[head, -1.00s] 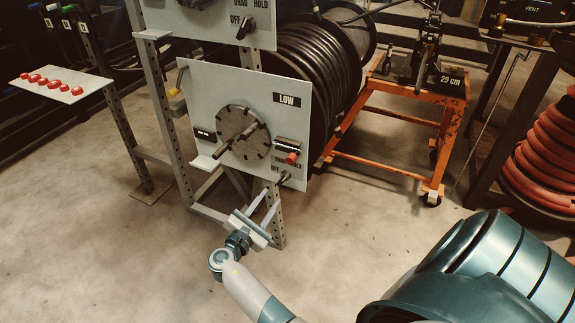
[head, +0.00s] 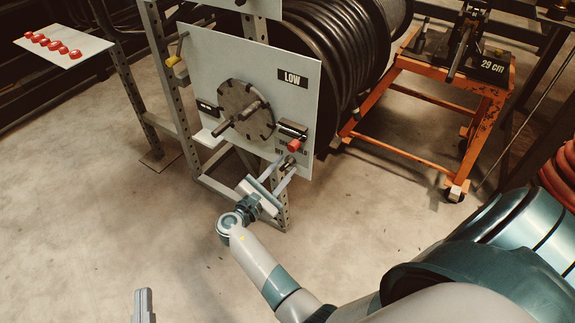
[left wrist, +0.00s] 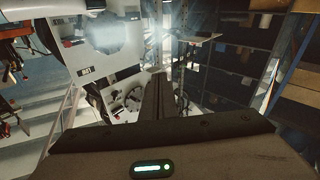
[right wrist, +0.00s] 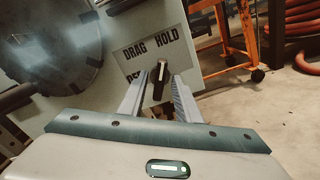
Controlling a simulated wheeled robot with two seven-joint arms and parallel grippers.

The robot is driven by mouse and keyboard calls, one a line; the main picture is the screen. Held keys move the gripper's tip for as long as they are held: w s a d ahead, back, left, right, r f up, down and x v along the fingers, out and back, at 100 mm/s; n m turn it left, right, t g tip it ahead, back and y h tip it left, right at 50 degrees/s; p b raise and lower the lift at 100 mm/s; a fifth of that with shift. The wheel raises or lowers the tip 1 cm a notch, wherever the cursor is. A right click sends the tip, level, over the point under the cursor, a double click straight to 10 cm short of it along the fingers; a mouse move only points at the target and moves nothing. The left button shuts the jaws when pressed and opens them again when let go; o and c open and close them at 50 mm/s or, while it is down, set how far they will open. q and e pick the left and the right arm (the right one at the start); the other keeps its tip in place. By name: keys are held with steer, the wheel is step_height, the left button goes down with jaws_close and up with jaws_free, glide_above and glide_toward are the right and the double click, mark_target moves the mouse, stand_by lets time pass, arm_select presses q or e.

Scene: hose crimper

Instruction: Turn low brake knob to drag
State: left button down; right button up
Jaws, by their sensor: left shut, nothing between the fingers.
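The low brake knob is a small dark knob on the pale LOW panel (head: 225,75), low at its right side. In the right wrist view, the knob (right wrist: 160,78) stands roughly upright below the DRAG and HOLD labels and partly covers the OFF label. My right gripper (head: 280,172) is at the panel's lower right corner. Its fingers (right wrist: 159,88) are apart, one on each side of the knob, with some gap visible; contact cannot be told. My left gripper (head: 143,305) is shut and empty at the bottom of the head view, far from the panel; its fingers (left wrist: 157,98) are together.
A red-tipped part (head: 294,146) sticks out just above the knob. A round dark hub (head: 246,110) with a handle is to its left. A hose reel (head: 345,50) stands behind. An orange cart (head: 440,85) is at right. The floor in front is clear.

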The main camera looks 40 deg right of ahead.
jaws_close()
steer(key=shift+r, duration=0.1)
stand_by(0.3)
